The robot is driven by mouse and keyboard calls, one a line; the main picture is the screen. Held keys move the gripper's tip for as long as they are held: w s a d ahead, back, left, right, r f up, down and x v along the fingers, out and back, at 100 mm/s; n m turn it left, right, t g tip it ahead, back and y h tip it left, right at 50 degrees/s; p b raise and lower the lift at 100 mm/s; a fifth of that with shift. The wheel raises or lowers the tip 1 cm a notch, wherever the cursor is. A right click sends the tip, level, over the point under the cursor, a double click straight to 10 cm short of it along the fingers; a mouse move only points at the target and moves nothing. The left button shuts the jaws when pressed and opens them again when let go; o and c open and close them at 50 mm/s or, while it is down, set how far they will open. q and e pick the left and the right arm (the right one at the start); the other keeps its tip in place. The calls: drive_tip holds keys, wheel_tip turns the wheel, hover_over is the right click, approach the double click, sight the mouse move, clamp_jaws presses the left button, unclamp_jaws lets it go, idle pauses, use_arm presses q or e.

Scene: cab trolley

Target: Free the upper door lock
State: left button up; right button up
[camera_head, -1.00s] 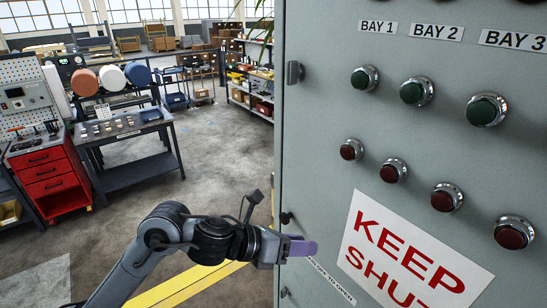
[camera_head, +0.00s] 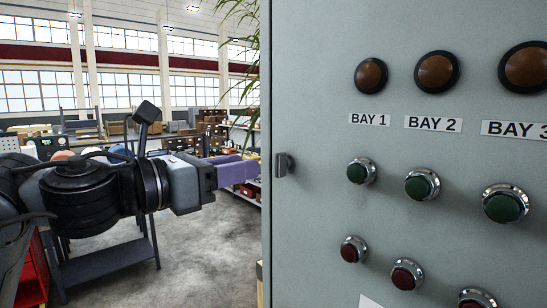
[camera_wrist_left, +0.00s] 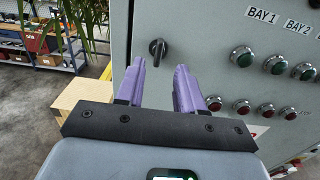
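The upper door lock (camera_head: 282,164) is a small dark turn handle at the left edge of the grey cabinet door (camera_head: 320,60). In the left wrist view the lock (camera_wrist_left: 158,49) shows just beyond my fingertips, and its wing looks roughly upright. My left gripper (camera_head: 240,170) is level with the lock in the head view, to the left of the door edge. In the left wrist view its purple fingers (camera_wrist_left: 160,70) are apart with nothing between them, and the lock lies in line with the gap. They appear not to touch it. My right gripper is not in view.
Orange lamps (camera_head: 371,76), green buttons (camera_head: 361,171) and red buttons (camera_head: 353,249) stick out of the door to the right of the lock. A hanging plant (camera_head: 246,50) is beside the cabinet's left edge. A wooden box (camera_wrist_left: 85,95) stands low on the left in the wrist view.

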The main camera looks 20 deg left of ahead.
sight(276, 160)
use_arm(q)
drive_tip(key=p+x, duration=0.2)
drive_tip(key=x, duration=0.4)
drive_tip(key=shift+w+d, duration=0.1)
drive_tip(key=shift+w, duration=0.2)
drive_tip(key=shift+p+x, duration=0.3)
drive_tip(key=shift+x, duration=0.45)
drive_tip(key=shift+f, duration=0.1)
clamp_jaws()
